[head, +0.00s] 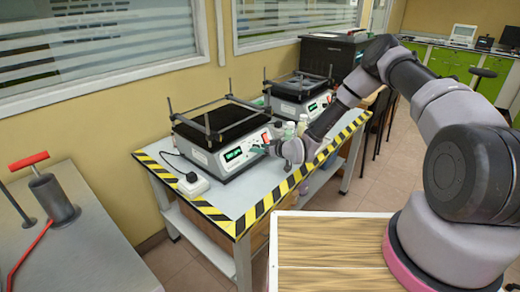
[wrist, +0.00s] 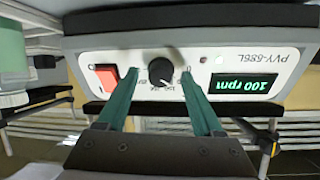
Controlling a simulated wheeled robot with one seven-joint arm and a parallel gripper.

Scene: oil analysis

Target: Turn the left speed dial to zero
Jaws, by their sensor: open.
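The left shaker (head: 213,140) stands on the table with hazard-striped edges, and my gripper (head: 262,149) is at its front panel. In the wrist view the panel shows upside down. The black speed dial (wrist: 160,72) has a white pointer mark and printed numbers around it. The green display (wrist: 247,84) reads 100 rpm. My gripper's teal fingers (wrist: 160,75) are open, one on each side of the dial, with visible gaps between them and it. In the head view the dial is too small to make out by the gripper.
A red switch (wrist: 106,78) sits on the panel close beside one finger. A second shaker (head: 299,95) stands farther back on the table. Pale bottles (head: 290,130) stand close to my wrist. A white power plug block (head: 193,184) lies at the table's left.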

